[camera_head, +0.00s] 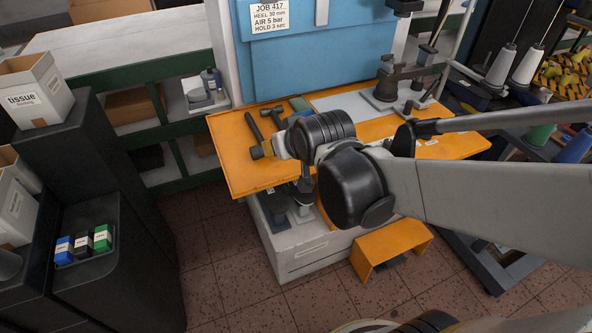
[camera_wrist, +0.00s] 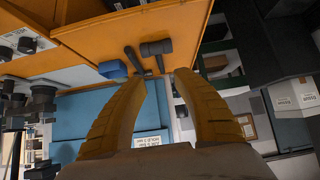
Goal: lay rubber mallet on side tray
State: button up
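The rubber mallet (camera_head: 255,127) appears to be the dark long-handled tool at the left of the orange bench (camera_head: 236,180). In the wrist view, the mallet (camera_wrist: 157,47) has a dark head and a short visible handle, beyond and between my fingertips. My gripper (camera_wrist: 178,78) is open and empty, its two yellow fingers wide apart. In the head view it is over the bench's left part, largely hidden behind my wrist. No tray is clearly marked as the side tray; a shallow dark tray (camera_head: 104,255) on the left cabinet holds blue, black and green boxes.
A second dark tool (camera_head: 272,112) and a blue-green block (camera_head: 299,104) lie beside the mallet. A press stand (camera_head: 387,85) stands at the bench's back. A tissue carton (camera_head: 38,90) tops the tall dark cabinet at left. Tiled floor (camera_head: 215,245) is clear between cabinet and bench.

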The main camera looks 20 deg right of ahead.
jog(key=s+g, duration=0.2)
jog(key=s, duration=1.3)
jog(key=shift+s+g, duration=0.3)
jog(key=shift+g, duration=0.1)
jog(key=shift+a+r, duration=0.1)
jog(key=shift+r, duration=0.05)
